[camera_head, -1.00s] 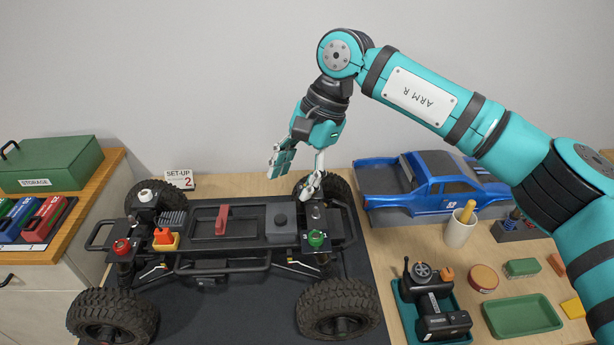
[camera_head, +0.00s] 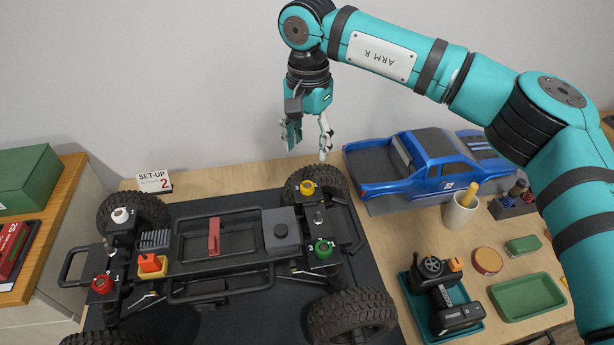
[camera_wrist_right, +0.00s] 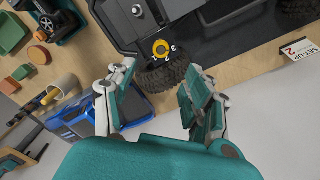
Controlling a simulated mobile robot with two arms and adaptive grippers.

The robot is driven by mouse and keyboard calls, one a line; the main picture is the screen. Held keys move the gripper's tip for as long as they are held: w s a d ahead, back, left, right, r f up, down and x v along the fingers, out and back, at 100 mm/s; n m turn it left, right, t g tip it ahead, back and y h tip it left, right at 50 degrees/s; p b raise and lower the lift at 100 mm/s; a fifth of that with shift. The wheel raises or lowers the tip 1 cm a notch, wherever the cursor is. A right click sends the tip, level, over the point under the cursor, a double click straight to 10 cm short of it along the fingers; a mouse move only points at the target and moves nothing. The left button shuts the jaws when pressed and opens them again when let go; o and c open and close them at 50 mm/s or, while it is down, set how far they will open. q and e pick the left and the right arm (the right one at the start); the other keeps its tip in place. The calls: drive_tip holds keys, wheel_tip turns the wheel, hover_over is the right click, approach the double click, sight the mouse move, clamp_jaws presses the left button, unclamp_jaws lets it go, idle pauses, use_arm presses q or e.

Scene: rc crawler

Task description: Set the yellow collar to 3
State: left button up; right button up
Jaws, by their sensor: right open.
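The yellow collar (camera_head: 307,187) sits at the far right corner of the crawler chassis (camera_head: 345,232), close to a black tyre (camera_head: 330,178). In the right wrist view the yellow collar (camera_wrist_right: 160,47) shows as a ring with the figures 1, 2 and 3 beside it. I cannot tell which figure it is set to. My right gripper (camera_head: 307,143) is open and empty, above and a little behind the collar. In the wrist view the open right gripper (camera_wrist_right: 156,84) has its fingers apart, with the collar beyond them. My left gripper is not in view.
The chassis also carries a white collar (camera_head: 120,215), a red collar (camera_head: 102,284) and a green collar (camera_head: 322,248). A set-up card (camera_head: 154,182) shows 2. A blue truck body (camera_head: 440,185), a cup (camera_head: 459,214) and a controller (camera_head: 437,290) stand to the right.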

sight(308, 185)
wheel_tip(308, 185, down, 10)
drive_tip(key=shift+w+r+p, duration=0.1)
drive_tip(key=shift+p, duration=1.05)
drive_tip(key=shift+f, duration=0.35)
drive_tip(key=shift+a+f, duration=0.1)
drive_tip(key=shift+f, duration=0.25)
clamp_jaws()
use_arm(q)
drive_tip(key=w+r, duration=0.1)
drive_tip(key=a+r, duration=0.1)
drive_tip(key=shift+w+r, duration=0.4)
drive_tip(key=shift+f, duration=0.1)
